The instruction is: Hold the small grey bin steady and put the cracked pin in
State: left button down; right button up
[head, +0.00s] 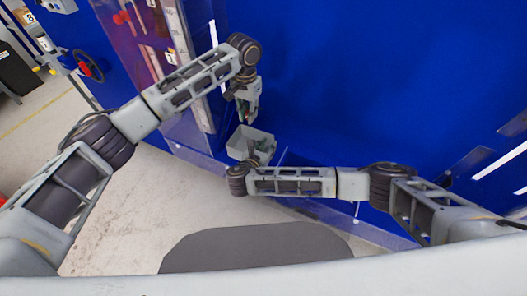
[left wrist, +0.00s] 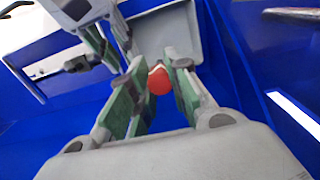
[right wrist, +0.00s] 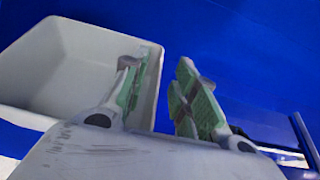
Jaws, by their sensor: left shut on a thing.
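The small grey bin (head: 240,139) stands against the blue area, below my left gripper (head: 247,118). My left gripper is shut on the red, rounded cracked pin (left wrist: 159,80), which has a pale patch at its top. In the left wrist view the bin (left wrist: 168,30) lies beyond the fingertips, so the pin is outside it. My right gripper (right wrist: 168,62) is at the bin's side. One finger overlaps the bin (right wrist: 60,65) and the other is outside, with a visible gap beside the wall. In the head view the right gripper (head: 262,152) partly hides the bin.
A wide blue surface (head: 370,75) surrounds the bin. A clear panel and metal upright (head: 190,75) stand left of my left gripper. A dark grey mat (head: 255,250) lies on the pale floor (head: 125,215) in front.

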jog(key=shift+x, duration=1.65)
jog(key=shift+c, duration=0.3)
grip_shut()
